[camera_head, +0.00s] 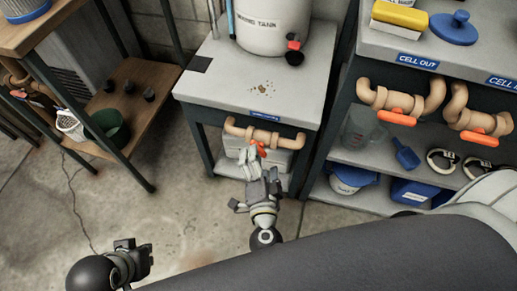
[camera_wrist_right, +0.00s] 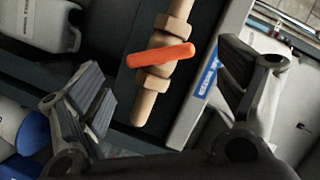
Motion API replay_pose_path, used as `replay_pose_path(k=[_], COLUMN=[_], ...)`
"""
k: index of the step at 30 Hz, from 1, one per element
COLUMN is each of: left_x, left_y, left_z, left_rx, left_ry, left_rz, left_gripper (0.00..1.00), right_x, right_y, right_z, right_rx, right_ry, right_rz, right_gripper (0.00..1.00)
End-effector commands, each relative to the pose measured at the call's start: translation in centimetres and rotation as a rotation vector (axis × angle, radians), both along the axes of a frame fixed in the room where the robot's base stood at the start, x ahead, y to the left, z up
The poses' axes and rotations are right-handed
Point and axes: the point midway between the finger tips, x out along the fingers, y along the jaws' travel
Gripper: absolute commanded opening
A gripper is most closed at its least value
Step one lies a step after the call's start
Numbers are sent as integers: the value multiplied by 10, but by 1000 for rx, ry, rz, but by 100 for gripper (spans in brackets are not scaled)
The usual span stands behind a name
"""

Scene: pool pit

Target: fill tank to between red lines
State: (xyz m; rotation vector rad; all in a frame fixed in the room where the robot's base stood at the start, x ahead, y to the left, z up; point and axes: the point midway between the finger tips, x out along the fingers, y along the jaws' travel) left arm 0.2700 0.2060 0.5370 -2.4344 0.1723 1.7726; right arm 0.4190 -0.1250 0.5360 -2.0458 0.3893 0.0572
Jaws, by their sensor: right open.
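The white tank (camera_head: 274,22) stands on a grey bench (camera_head: 215,85), its top cut off by the frame; no red lines or liquid level show. A small red-handled black tap (camera_head: 294,52) sits at its lower right. Below the bench's front edge runs a tan pipe with an orange valve handle (camera_head: 258,148). My right gripper (camera_head: 258,172) is just in front of this valve. In the right wrist view the orange handle (camera_wrist_right: 160,55) lies crosswise beyond and between the open fingers (camera_wrist_right: 165,95), with no clear contact. My left gripper (camera_head: 135,258) is low at the left, small and dark.
Right, a shelf unit carries "CELL OUT" pipes with orange handles (camera_head: 397,117), a blue scoop (camera_head: 405,154) and buckets (camera_head: 350,178). Left, a wooden shelf (camera_head: 130,100) holds a dark green pot (camera_head: 109,125). Open concrete floor (camera_head: 190,215) lies between.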

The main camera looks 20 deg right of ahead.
Motion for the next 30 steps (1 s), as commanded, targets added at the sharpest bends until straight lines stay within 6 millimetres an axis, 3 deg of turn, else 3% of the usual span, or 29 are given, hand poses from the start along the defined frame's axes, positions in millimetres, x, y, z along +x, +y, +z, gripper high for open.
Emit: replay_pose_path(k=[3,9,20,30], left_x=[0,0,0,0], left_y=[0,0,0,0], left_z=[-5,-8,-8,-8], left_rx=[0,0,0,0], left_ry=[0,-1,-1,-1], left_rz=[0,0,0,0], left_gripper=[0,0,0,0], right_x=[22,44,49,49], right_y=[-5,-11,-12,-13], right_z=[-5,-10,-11,-11], right_rx=[-1,-1,-1,-2], right_ry=[-3,-1,1,1], right_rz=[1,1,2,1], right_gripper=[89,89,89,48])
